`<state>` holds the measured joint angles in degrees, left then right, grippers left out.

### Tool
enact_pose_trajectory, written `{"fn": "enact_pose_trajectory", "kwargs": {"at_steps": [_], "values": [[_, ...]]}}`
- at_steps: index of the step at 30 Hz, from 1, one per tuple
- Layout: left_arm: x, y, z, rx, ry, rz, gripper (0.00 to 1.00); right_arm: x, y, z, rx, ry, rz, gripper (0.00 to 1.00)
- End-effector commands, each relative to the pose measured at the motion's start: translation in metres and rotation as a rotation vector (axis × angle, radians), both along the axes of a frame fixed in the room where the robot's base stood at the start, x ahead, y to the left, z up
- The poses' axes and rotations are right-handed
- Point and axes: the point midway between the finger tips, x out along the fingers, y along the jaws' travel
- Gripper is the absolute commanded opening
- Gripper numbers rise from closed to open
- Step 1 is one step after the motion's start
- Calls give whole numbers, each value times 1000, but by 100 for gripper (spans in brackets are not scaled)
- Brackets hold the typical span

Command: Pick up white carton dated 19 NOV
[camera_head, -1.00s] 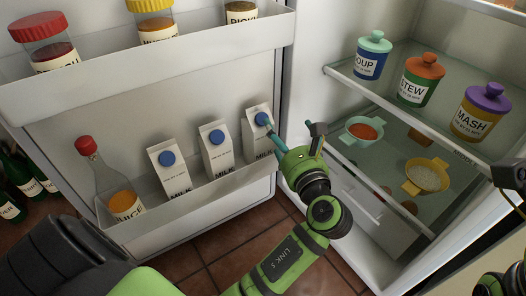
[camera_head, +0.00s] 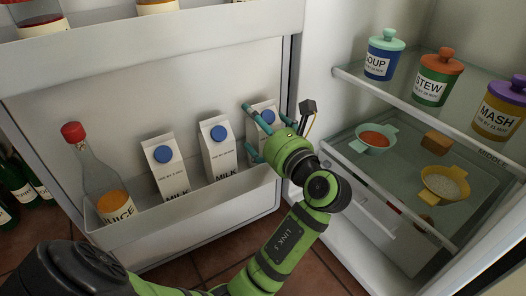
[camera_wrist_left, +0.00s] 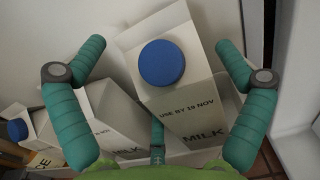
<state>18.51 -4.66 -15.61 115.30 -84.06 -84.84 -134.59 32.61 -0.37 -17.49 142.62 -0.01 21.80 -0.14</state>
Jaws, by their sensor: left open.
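The white milk carton (camera_wrist_left: 185,105) with a blue cap reads USE BY 19 NOV in the left wrist view. It stands in the lower door shelf, the rightmost carton (camera_head: 265,105) in the head view, partly hidden by my gripper. My left gripper (camera_head: 249,128) is open, with teal fingers spread at the carton. In the left wrist view the fingers of my left gripper (camera_wrist_left: 161,45) lie to either side of the carton, and a third finger shows low in front of it. No grip on the carton shows. My right gripper is not in view.
A middle carton (camera_head: 216,152) and a left carton (camera_head: 164,172) stand beside it, then a juice bottle (camera_head: 102,180). The door shelf wall (camera_head: 190,212) runs in front. Fridge shelves at right hold labelled jars (camera_head: 436,80) and bowls (camera_head: 375,139).

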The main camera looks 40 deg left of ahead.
Motion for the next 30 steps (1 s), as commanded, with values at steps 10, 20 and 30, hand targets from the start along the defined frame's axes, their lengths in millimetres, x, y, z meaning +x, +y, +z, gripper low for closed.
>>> {"fn": "enact_pose_trajectory", "kwargs": {"at_steps": [10,20,30], "values": [[5,9,1,0,0,-2,100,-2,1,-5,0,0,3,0],[4,9,2,2,-4,-3,22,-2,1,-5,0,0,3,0],[4,9,10,0,-4,-3,22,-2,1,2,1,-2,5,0]]}}
